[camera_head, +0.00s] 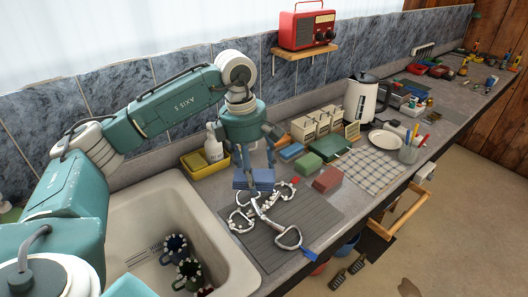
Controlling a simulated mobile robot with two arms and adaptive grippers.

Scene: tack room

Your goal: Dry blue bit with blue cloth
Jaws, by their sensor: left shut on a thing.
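My left gripper (262,166) reaches down over the grey ribbed mat beside the sink. It is shut on the folded blue cloth (242,181), just above or touching the metal bits; I cannot tell which. A silver bit with a blue tag (309,254) lies on the mat, its near ring toward the counter's front edge. Another silver bit with a red tag (295,181) lies close behind it, and their rings overlap in this view. The fingers and cloth hide part of the bits. My right gripper is out of view.
The sink (226,259) at left holds several dark items (188,273). A yellow tub (202,166) with a white bottle stands behind the mat. Green (308,163) and red (327,180) blocks, a checked cloth (372,172) and a kettle (360,101) are to the right.

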